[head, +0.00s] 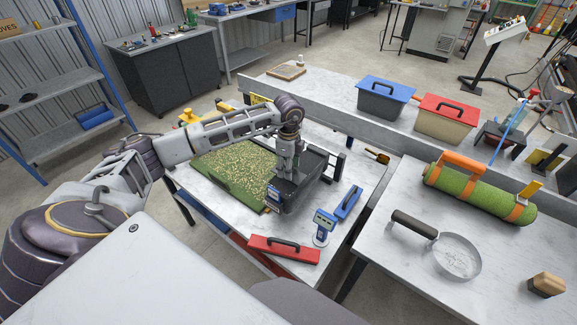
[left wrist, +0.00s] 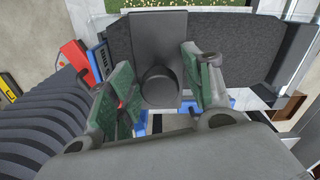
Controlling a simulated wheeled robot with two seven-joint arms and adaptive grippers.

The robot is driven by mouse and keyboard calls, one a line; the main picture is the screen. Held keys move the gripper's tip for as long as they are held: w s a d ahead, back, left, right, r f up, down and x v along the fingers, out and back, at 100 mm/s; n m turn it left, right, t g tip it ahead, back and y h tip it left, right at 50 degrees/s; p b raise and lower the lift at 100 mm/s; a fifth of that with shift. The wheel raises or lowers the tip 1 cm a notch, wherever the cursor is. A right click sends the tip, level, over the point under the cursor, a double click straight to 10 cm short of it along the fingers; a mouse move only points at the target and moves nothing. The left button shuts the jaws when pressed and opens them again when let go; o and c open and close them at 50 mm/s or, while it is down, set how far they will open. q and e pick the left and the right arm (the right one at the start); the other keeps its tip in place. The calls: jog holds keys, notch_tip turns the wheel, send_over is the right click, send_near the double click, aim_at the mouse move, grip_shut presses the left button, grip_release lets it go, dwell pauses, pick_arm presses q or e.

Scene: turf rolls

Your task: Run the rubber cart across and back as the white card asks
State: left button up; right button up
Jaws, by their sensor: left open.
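The rubber cart (head: 312,172), a dark box-like cart, stands at the right end of the green turf sheet (head: 215,170), which is strewn with pale crumbs. My left gripper (head: 285,178) is over the cart, pointing down. In the left wrist view, my left gripper (left wrist: 160,95) has its green-padded fingers apart on either side of a dark round knob (left wrist: 158,86). I cannot tell whether the pads touch it. The cart's dark walls (left wrist: 235,55) show behind. I cannot pick out the white card for certain. My right gripper is not in view.
A small blue-and-white display (head: 325,222), a blue block (head: 348,203) and a red handled block (head: 284,248) lie near the cart. A turf roll (head: 470,193) and a round pan (head: 457,258) are on the right table. Blue-lidded (head: 384,97) and red-lidded (head: 446,117) boxes stand behind.

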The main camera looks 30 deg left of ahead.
pick_arm(q)
jog(key=c, duration=0.9)
grip_shut()
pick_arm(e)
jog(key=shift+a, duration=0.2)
pick_arm(q)
jog(key=shift+a, duration=0.15)
